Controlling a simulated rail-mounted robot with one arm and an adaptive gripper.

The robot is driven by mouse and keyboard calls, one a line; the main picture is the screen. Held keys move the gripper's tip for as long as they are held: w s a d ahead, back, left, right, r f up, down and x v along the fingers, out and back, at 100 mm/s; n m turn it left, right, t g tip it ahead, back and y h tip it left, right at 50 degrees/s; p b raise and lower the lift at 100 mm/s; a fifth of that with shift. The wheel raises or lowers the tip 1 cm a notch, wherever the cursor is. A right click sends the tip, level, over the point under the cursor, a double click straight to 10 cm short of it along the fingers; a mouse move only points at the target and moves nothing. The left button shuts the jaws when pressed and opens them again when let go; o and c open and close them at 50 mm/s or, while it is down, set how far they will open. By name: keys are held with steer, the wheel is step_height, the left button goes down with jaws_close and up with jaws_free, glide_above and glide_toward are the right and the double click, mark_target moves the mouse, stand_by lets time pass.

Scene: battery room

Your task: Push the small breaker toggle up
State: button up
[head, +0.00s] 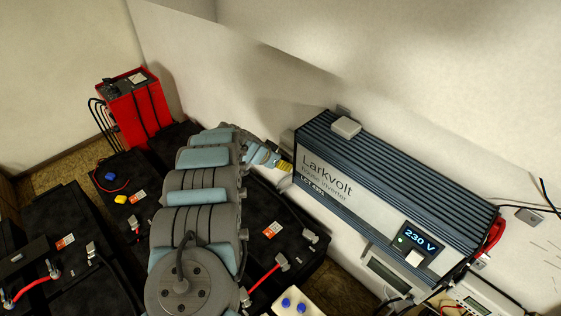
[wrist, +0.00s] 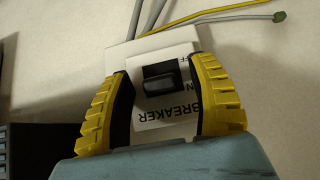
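The breaker (wrist: 165,122) is a white plate on the wall, with its "BREAKER" lettering upside down in the wrist view. Its small black toggle (wrist: 161,83) sits in a dark recess. Parts of "ON" and "OFF" lettering show to the right of the toggle. My gripper (wrist: 160,66) is open, its two yellow ribbed fingers on either side of the plate with the toggle between them. I cannot tell whether the fingers touch the plate. In the head view my gripper (head: 284,167) is beside the inverter's left end, and the toggle cannot be made out there.
The large Larkvolt inverter (head: 375,185) is close to the right of my gripper. Black batteries (head: 285,225) stand below and in front. A red unit (head: 140,110) is at the back left. Grey and yellow cables (wrist: 200,22) run from the breaker's far side.

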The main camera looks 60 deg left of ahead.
steer(key=shift+t+p, duration=0.4)
steer(key=shift+p, duration=0.3)
steer(key=shift+s+d+f+t+y+p, duration=0.1)
steer(key=shift+f+t+y+p, duration=0.2)
steer(key=shift+t+p, duration=0.15)
steer(key=shift+t, duration=0.35)
steer(key=shift+f+t+y, duration=0.3)
steer(key=shift+f+t, duration=0.15)
steer(key=shift+t, duration=0.55)
steer(key=t+b, duration=0.1)
steer(key=b, duration=0.1)
steer(key=t+y+b, duration=0.1)
steer(key=t+b, duration=0.1)
steer(key=b, duration=0.1)
steer(key=shift+f, duration=0.4)
steer(key=shift+t+b, duration=0.3)
steer(key=shift+b, duration=0.35)
steer(key=shift+f+t+y+b, duration=0.3)
steer(key=shift+t+b, duration=0.5)
steer(key=shift+b, duration=1.2)
